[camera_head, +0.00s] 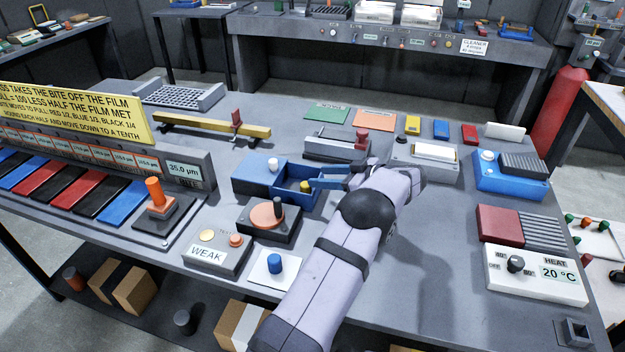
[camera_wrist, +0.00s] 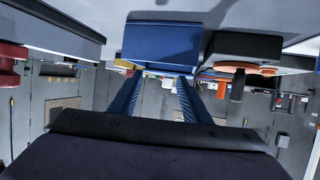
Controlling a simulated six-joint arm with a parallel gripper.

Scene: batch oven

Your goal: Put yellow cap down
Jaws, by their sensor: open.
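A small yellow cap (camera_head: 304,186) stands in the open right compartment of the blue box (camera_head: 258,185). My gripper (camera_head: 318,180) reaches in from the right with its blue fingers open, at the box's right side and close to the cap. I cannot tell if a finger touches the cap. In the wrist view the two fingers (camera_wrist: 158,88) are spread apart, with the side of the blue box (camera_wrist: 160,45) beyond them. The cap cannot be made out clearly there.
A white knob (camera_head: 272,164) tops the box's left part. In front are an orange disc with a dark post (camera_head: 267,214), a WEAK panel (camera_head: 213,256) and a blue cap (camera_head: 275,263) on a white plate. A grey fixture (camera_head: 337,147) stands behind.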

